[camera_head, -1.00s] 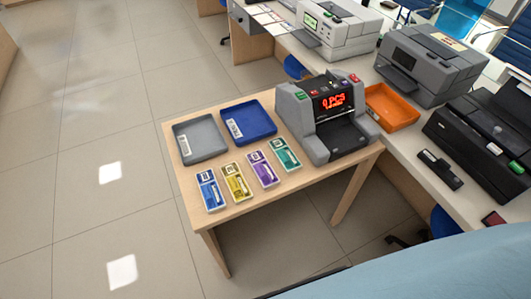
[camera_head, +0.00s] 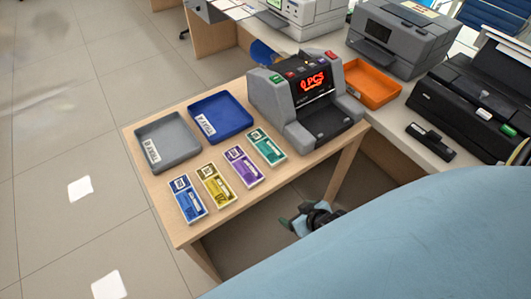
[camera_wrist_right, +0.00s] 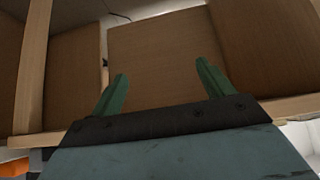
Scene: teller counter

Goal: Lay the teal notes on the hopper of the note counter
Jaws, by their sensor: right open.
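The teal notes (camera_head: 266,146) lie flat on the wooden table at the right end of a row of note bundles. The note counter (camera_head: 306,98) stands just behind and to the right of them, its red display lit. The hopper is hard to tell apart from the rest of the grey machine. My right gripper (camera_head: 294,222) is low beside the table's front edge, below the tabletop, apart from the notes. In the right wrist view its two green fingers (camera_wrist_right: 160,82) are spread with nothing between them. My left gripper is not in view.
Purple (camera_head: 243,167), yellow (camera_head: 216,185) and blue (camera_head: 187,199) notes lie left of the teal ones. A grey tray (camera_head: 168,142) and a blue tray (camera_head: 220,116) sit behind. An orange tray (camera_head: 372,84) is on the counter. The table's front edge lies between my right gripper and the notes.

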